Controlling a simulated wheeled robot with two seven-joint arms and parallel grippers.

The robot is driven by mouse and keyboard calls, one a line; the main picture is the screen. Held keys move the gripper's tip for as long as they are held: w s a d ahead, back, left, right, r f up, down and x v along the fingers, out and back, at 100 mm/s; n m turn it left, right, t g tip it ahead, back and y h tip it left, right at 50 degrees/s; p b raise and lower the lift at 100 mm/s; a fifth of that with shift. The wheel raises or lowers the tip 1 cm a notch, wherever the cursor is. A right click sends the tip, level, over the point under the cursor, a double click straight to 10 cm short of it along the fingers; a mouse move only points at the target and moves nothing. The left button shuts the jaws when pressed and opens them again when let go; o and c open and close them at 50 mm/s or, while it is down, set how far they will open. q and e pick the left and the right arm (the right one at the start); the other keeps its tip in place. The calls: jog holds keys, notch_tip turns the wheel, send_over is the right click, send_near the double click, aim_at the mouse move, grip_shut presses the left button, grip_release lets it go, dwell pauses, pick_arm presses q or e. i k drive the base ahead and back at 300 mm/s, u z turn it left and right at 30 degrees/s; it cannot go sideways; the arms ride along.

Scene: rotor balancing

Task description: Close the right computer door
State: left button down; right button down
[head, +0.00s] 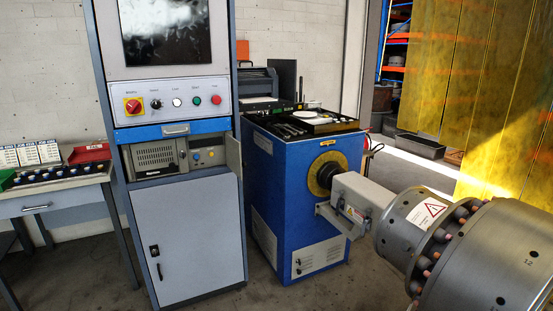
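The right computer door (233,164) is a narrow grey panel at the right edge of the grey control cabinet (200,240). It stands swung outward, beside the open computer bay in the cabinet's middle. In the bay, a beige computer unit (156,158) sits on the left and a grey unit with a small blue display (208,154) on the right. Neither of my grippers shows in the head view.
A blue machine (300,180) stands close right of the cabinet, with a tool tray (303,123) on top. A large grey bolted rotor (470,250) fills the lower right. A side table (60,185) with small items stands left. Open floor lies in front of the cabinet.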

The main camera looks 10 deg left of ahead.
aim_at(233, 147)
jog(key=i, duration=1.4)
jog(key=u, duration=1.7)
